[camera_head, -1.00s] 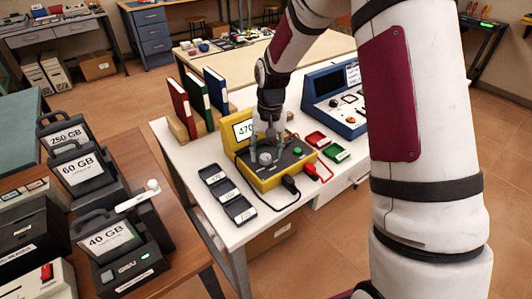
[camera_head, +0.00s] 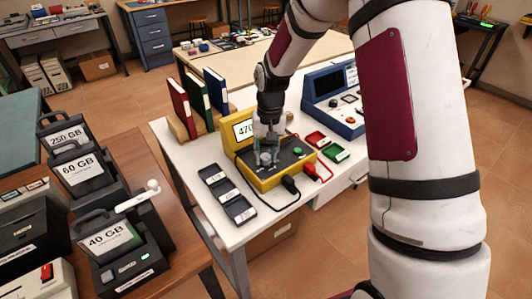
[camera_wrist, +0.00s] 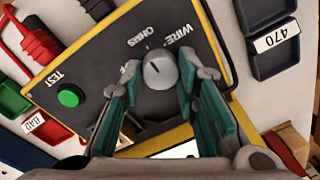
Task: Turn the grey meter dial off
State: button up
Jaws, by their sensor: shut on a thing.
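The yellow meter (camera_head: 283,175) with a dark front panel sits on the white table, its screen (camera_head: 243,129) lit and partly hidden by my arm. The grey dial (camera_wrist: 160,70) is on the panel, among the words OHMS and WIRE and a partly covered third label whose F shows. A mark on the dial appears to point roughly toward OHMS. My gripper (camera_head: 267,150) reaches down from above, its teal-padded fingers on either side of the dial in the wrist view (camera_wrist: 157,79), shut on it. The green TEST button (camera_wrist: 69,96) is beside it.
Black and red leads (camera_head: 312,172) plug into the meter's front. Three dark trays (camera_head: 227,194) lie left of it; red and green trays (camera_head: 336,152) lie right. Binders (camera_head: 197,101) and a blue device (camera_head: 335,98) stand behind.

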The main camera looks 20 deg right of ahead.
aim_at(267, 155)
jog(key=n, duration=0.4)
jog(key=shift+n+p, duration=0.45)
jog(key=shift+n, duration=1.85)
jog(key=shift+w, duration=0.1)
jog(key=o, duration=1.2)
jog(key=shift+c, duration=0.2)
notch_tip(267, 155, up, 12)
jog(key=shift+w+d, duration=0.15)
jog(key=shift+d, duration=0.15)
